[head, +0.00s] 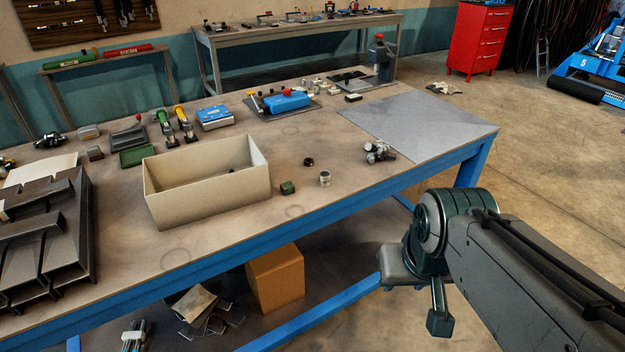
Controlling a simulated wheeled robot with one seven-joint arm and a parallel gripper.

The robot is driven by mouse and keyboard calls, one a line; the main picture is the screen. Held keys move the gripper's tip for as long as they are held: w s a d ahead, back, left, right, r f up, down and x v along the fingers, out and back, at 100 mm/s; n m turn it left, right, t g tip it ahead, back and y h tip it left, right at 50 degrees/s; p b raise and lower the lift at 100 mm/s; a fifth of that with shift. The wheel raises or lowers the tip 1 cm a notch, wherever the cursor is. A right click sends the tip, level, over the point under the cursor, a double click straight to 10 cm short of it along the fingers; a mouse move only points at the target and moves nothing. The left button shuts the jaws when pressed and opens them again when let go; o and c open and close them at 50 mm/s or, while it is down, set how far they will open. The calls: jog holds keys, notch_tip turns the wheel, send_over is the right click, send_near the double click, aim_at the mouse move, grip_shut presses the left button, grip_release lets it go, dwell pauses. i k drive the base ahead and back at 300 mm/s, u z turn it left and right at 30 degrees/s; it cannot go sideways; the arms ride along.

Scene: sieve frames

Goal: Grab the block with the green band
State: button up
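A small dark green block (288,188) sits on the workbench, just right of the cream open box and near the bench's front edge. It is too small to tell whether the green is a band or the whole block. A short pale cylinder (324,178) stands to its right. My gripper (438,312) hangs in front of the bench at the lower right, beyond the front edge and well apart from the block. I see it from the side, and its finger opening is not clear. Nothing shows held in it.
The cream box (212,205) has tall walls close to the block's left. A dark ring (308,161) and a cluster of metal fittings (378,151) lie nearby. A grey sheet (420,125) covers the bench's right end. Dark metal profiles (45,230) fill the left end. The bench's blue front rail (330,208) lies between gripper and block.

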aim_at(287, 188)
jog(key=i, duration=1.3)
jog(key=u, duration=1.6)
